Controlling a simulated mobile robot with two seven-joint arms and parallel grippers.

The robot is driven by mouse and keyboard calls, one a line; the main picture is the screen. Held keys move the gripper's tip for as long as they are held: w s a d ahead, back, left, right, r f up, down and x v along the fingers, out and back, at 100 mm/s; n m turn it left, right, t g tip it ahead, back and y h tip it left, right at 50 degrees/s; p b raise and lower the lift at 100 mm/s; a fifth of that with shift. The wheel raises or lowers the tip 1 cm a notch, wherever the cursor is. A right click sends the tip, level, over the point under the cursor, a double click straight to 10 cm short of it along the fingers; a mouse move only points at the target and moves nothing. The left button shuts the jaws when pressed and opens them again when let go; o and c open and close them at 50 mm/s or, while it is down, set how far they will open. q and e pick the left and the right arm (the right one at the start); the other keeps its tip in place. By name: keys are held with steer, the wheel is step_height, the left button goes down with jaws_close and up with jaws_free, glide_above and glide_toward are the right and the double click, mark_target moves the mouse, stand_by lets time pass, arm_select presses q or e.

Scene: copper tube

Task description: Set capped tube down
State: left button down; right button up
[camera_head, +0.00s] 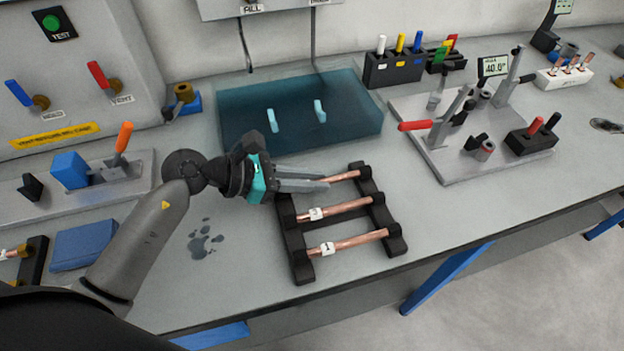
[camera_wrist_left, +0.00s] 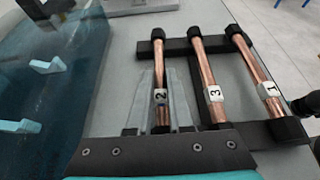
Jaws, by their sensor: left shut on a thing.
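My left gripper (camera_head: 322,184) is shut on the copper tube labelled 2 (camera_head: 345,175), at the far slot of the black rack (camera_head: 296,240). In the left wrist view the fingers of the left gripper (camera_wrist_left: 164,85) lie on both sides of tube 2 (camera_wrist_left: 161,75), whose far end has a black cap (camera_wrist_left: 157,33). The tube is roughly parallel to the others; whether it rests fully on the rack or just above it I cannot tell. Tube 3 (camera_wrist_left: 209,84) and tube 1 (camera_head: 350,243) lie across the rack, also with black ends. My right gripper is not in view.
A dark teal transparent tank (camera_head: 300,112) stands just behind the rack. A grey fixture plate with a red lever (camera_head: 415,126) is at the right. A blue block (camera_head: 85,245) lies at the left. The bench in front and right of the rack is clear.

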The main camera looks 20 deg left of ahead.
arm_select(q)
steer(key=shift+f, duration=0.15)
steer(key=c, duration=0.8)
jaws_free()
